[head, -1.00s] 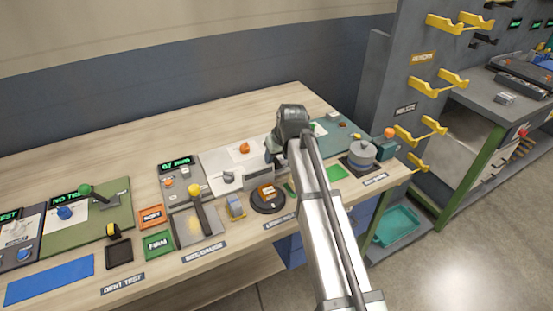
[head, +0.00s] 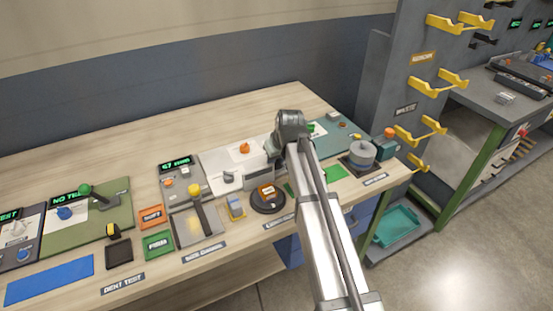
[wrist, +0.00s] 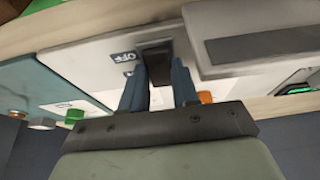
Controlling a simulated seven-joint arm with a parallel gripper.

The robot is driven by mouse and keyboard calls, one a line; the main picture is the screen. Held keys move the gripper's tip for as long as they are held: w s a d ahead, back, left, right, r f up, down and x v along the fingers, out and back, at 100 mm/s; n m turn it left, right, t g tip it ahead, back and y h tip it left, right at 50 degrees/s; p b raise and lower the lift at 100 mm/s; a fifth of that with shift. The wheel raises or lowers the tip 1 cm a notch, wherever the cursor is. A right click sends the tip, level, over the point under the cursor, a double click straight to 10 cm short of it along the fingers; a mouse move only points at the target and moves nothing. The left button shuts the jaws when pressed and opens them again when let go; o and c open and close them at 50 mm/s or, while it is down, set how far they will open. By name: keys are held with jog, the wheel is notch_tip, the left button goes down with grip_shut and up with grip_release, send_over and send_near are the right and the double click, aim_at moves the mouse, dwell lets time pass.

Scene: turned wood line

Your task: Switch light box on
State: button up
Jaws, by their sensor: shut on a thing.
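The light box is a pale panel (head: 213,160) on the bench, and its white face (wrist: 95,70) fills much of the wrist view. A dark switch (wrist: 155,50) stands on it beside a plate reading OFF (wrist: 124,57), which appears upside down. My gripper (wrist: 158,80) has its two blue-grey fingers at the switch, one on each side, and is shut on it. In the head view my gripper (head: 273,150) is over the right part of the panel, and my wrist hides the switch.
An orange knob (head: 244,148) and a grey block (head: 228,177) are on the panel. A round dark stand (head: 267,206) is in front. A teal board (head: 335,132) and a grey round pot (head: 362,153) are to the right. A raised grey box (wrist: 250,35) flanks the switch.

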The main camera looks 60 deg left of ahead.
grip_shut()
jog(key=shift+a+h, duration=0.5)
jog(key=shift+h, duration=1.6)
jog(key=o, duration=0.7)
grip_release()
jog(key=shift+o, duration=0.2)
notch_tip(320, 180, up, 14)
jog(key=shift+d, duration=0.25)
